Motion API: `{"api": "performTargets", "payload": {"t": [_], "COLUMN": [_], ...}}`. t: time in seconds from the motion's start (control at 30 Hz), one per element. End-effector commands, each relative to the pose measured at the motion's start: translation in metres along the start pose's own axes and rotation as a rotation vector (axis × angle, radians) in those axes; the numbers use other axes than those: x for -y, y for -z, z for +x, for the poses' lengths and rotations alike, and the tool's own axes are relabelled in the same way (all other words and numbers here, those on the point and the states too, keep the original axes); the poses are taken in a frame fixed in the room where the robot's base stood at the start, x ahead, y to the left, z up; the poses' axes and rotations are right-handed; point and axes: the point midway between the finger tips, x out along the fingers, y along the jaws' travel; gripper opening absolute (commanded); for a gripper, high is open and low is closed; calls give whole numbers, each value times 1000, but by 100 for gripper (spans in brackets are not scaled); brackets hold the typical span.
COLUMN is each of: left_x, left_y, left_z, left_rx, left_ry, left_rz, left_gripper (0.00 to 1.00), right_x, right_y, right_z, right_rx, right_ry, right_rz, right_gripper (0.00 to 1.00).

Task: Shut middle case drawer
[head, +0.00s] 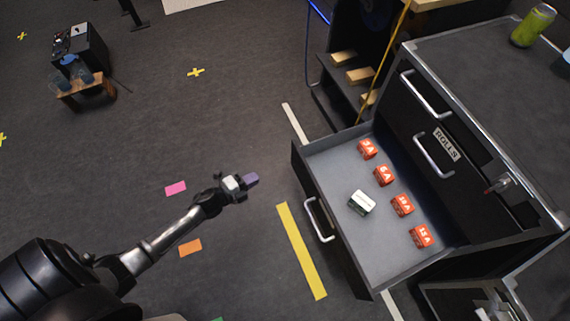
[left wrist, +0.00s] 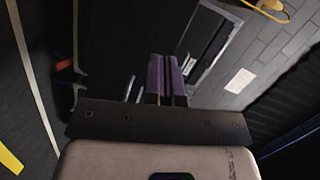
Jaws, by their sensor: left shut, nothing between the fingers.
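A black case (head: 480,75) with metal edges stands at the right in the head view. Its drawer (head: 345,237) is pulled out to the left, with a silver handle (head: 319,221) on its front. Two more silver handles show on the closed fronts above it, beside a label reading ROLLS (head: 446,145). My left gripper (head: 251,180) is left of the open drawer's front, apart from it. Its purple fingers are shut and empty; they also show in the left wrist view (left wrist: 166,78). My right gripper is not in view.
Inside the drawer lie several orange blocks (head: 403,205) and a white-and-green box (head: 361,203). A green can (head: 533,25) stands on the case. A yellow floor strip (head: 301,252) lies before the drawer. Dark floor left of the drawer is mostly clear.

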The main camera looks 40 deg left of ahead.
Motion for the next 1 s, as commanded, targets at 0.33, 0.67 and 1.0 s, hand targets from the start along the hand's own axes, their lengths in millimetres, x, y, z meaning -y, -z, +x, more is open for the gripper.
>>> {"api": "performTargets", "payload": {"t": [0.33,0.67,1.0], "left_x": [19,24,30], "left_y": [40,51,65], "left_z": [-4,41,98], "left_rx": [-237,-233,-232], "left_ry": [137,141,138], "left_rz": [165,181,181], "left_gripper": [0,0,0], "right_x": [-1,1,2], "right_y": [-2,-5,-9], "right_z": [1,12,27], "right_rx": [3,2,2], "right_ry": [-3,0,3], "right_rz": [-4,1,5], "right_gripper": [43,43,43]}}
